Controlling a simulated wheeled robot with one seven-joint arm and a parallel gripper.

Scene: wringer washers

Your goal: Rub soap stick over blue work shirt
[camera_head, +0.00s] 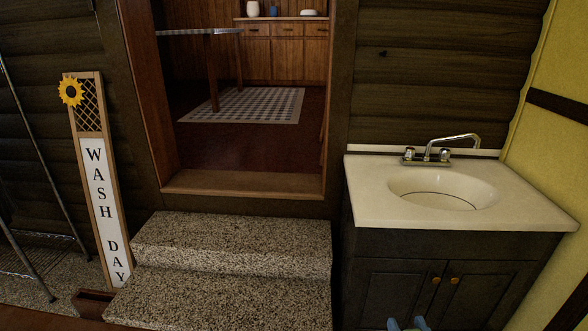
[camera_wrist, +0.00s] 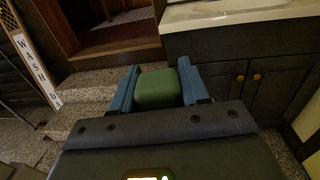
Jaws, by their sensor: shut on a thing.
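My gripper (camera_wrist: 158,72) has two blue fingers, shut on a green block with rounded edges, likely the soap stick (camera_wrist: 156,90). The block sits between the fingers, and its far end is level with about the fingertips. In the head view only the blue fingertips of my gripper (camera_head: 407,324) show at the bottom edge, in front of the sink cabinet; the green block cannot be seen there. No blue work shirt shows in either view.
A cream sink (camera_head: 440,192) with a chrome faucet stands on a dark cabinet (camera_head: 400,285) at right. Speckled stone steps (camera_head: 235,245) rise to an open doorway. A WASH DAY sign (camera_head: 104,205) leans at left, beside a metal rack (camera_head: 40,150).

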